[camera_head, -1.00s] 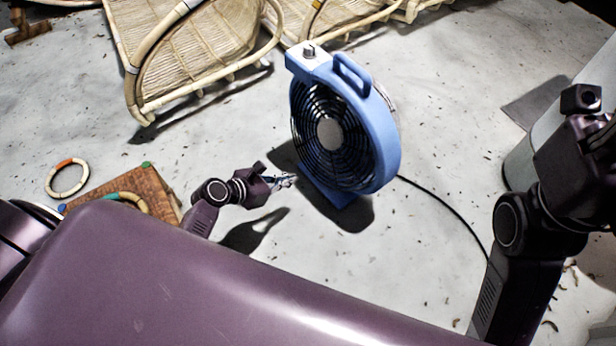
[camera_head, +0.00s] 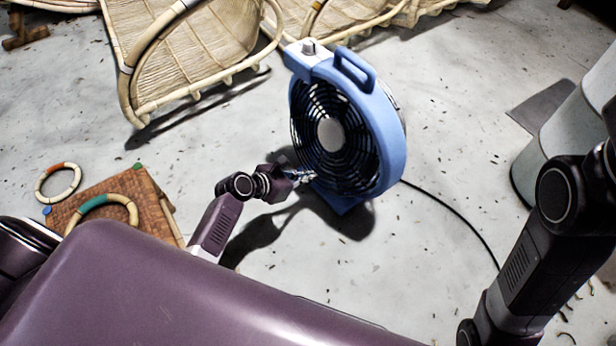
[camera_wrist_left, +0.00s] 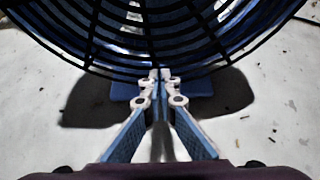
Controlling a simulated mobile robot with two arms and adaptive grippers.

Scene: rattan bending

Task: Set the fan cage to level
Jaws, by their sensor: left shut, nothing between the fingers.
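The blue fan (camera_head: 392,135) stands on the floor on its blue base, with a control knob and a handle on top. Its round black cage (camera_head: 330,160) with a grey hub faces left and toward me, and looks tilted back a little. My left gripper (camera_head: 308,175) is at the lower left edge of the cage. In the left wrist view my left gripper (camera_wrist_left: 160,75) is shut and empty, its tips at the bottom rim of the cage (camera_wrist_left: 150,50). I cannot tell whether they touch it. My right arm shows at the right, but its gripper is out of view.
Rattan chairs (camera_head: 200,60) stand at the back. A woven mat or board (camera_head: 145,195) with rings lies at the left. A black cord (camera_head: 450,208) runs from the fan across the floor. Pale cylinders (camera_head: 560,150) stand at the right.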

